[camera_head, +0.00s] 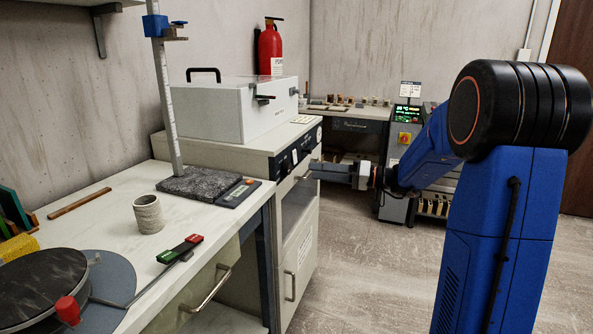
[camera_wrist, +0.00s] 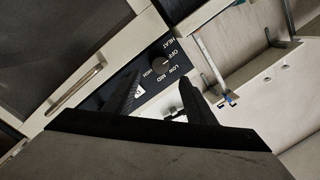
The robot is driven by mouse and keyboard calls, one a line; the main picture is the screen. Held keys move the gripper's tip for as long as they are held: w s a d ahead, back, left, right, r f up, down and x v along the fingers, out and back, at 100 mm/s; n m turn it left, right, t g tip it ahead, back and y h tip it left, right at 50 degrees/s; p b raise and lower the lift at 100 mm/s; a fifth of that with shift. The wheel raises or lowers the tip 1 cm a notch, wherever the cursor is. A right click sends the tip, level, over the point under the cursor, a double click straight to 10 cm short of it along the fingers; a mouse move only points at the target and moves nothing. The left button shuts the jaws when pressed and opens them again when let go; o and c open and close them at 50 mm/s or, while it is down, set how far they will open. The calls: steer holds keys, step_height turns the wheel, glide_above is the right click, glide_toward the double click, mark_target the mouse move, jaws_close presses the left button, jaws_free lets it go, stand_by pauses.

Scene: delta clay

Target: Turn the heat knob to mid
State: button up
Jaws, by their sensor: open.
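The heat knob (camera_wrist: 158,62) is a small dark dial on a black panel marked HEAT, with OFF, LOW, MID and HIGH around it. I cannot make out which label its pointer faces. My gripper (camera_wrist: 161,82) is open and empty in the wrist view, its two dark fingers apart and pointing toward the panel. The knob lies beyond the fingertips, and no contact shows. In the head view my gripper (camera_head: 318,172) is in front of the grey-white cabinet (camera_head: 298,225), near its black control panel (camera_head: 294,158). The knob is too small to tell apart there.
A white lidded box (camera_head: 215,108) stands on the cabinet. The left bench holds a ribbed cup (camera_head: 148,214), a stand with a dark base (camera_head: 205,184) and a red-and-green handled tool (camera_head: 180,249). Open floor (camera_head: 345,275) lies right of the cabinet.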

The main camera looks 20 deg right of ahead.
mark_target(291, 168)
steer(key=x, duration=0.8)
steer(key=c, duration=1)
steer(key=shift+c, duration=0.2)
